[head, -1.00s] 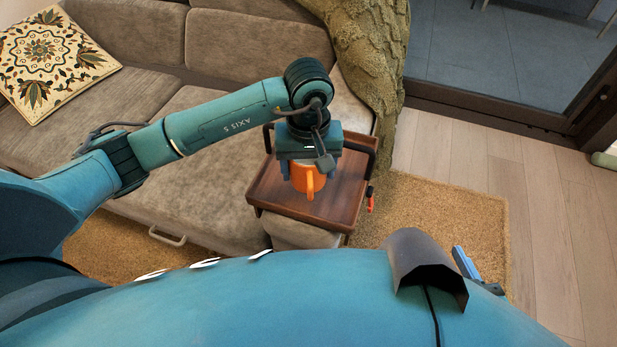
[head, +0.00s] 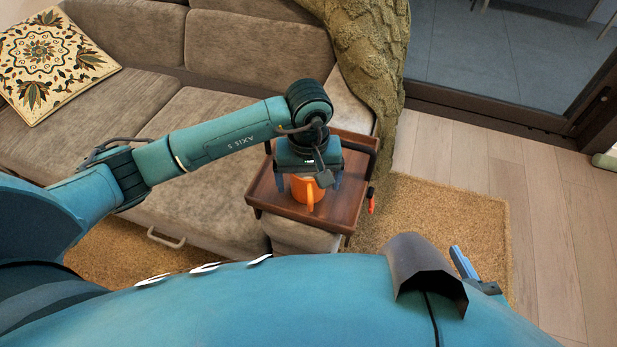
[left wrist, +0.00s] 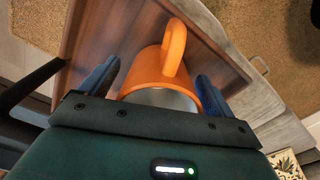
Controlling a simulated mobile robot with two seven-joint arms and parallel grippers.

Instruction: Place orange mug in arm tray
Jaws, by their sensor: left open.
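The orange mug (head: 306,192) stands on the brown wooden arm tray (head: 262,197) on the sofa's arm. It looks upright, and its handle faces me. In the left wrist view, the mug (left wrist: 150,70) shows its pale rim and handle, with the tray floor (left wrist: 110,35) behind it. My left gripper (head: 309,181) is over the mug, pointing down. Its blue fingers are open, one on each side, with gaps to the mug in the left wrist view (left wrist: 155,85). A blue finger-like part of my right gripper (head: 465,264) shows at the lower right; the rest is hidden behind my body.
The tray has a dark raised handle bar (head: 372,157) at its right and bare wood around the mug. A red item (head: 371,204) hangs at its right side. A green knitted throw (head: 372,60) drapes behind. A patterned cushion (head: 42,60) lies on the grey sofa (head: 235,40).

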